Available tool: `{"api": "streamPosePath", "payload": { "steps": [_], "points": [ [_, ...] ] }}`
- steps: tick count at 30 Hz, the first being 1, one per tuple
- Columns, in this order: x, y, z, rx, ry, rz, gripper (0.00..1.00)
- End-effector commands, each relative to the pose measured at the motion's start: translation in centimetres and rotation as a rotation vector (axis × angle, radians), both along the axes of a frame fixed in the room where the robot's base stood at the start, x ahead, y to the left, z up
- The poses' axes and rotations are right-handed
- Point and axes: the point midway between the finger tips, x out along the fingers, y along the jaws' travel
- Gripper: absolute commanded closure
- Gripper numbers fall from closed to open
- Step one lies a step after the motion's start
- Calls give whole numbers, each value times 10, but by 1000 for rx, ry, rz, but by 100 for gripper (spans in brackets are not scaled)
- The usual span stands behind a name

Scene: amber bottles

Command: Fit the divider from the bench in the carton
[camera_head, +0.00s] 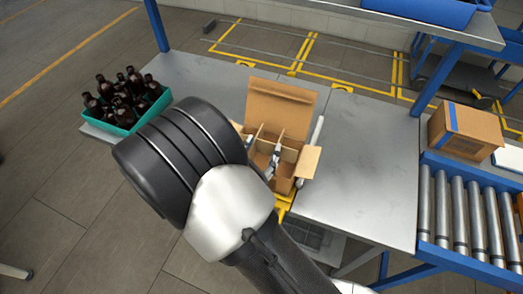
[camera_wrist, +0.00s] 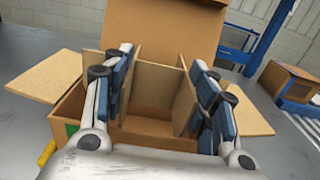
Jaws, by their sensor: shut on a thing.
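The open cardboard carton (camera_head: 283,187) stands on the bench with its back flap raised and side flaps spread; in the wrist view its raised flap (camera_wrist: 180,25) is behind my fingers. The tan divider (camera_wrist: 158,86), made of crossed panels, is between my two blue-padded fingers. My gripper (camera_wrist: 166,100) is shut on it, with the fingers set wide apart. The divider is upright and within the carton's opening; its panels also show in the head view (camera_head: 258,131). Whether its lower edges touch the carton floor is hidden. My arm covers part of the carton's left side in the head view.
A teal crate (camera_head: 125,126) of amber bottles stands at the bench's left end. The steel bench (camera_head: 360,160) is clear right of the carton. A roller conveyor (camera_head: 463,215) and a closed box (camera_head: 466,130) are at the right. Blue posts flank the bench.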

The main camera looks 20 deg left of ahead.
Motion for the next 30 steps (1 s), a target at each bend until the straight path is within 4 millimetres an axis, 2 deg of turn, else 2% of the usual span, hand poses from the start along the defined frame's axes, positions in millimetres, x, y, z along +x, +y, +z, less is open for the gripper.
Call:
{"api": "streamPosePath", "payload": {
  "steps": [10,23,24,30],
  "points": [
    [0,0,-1,0,0,0,66],
    [0,0,-14,0,0,0,66],
    [0,0,-14,0,0,0,46],
    [0,0,-13,0,0,0,33]
  ]
}}
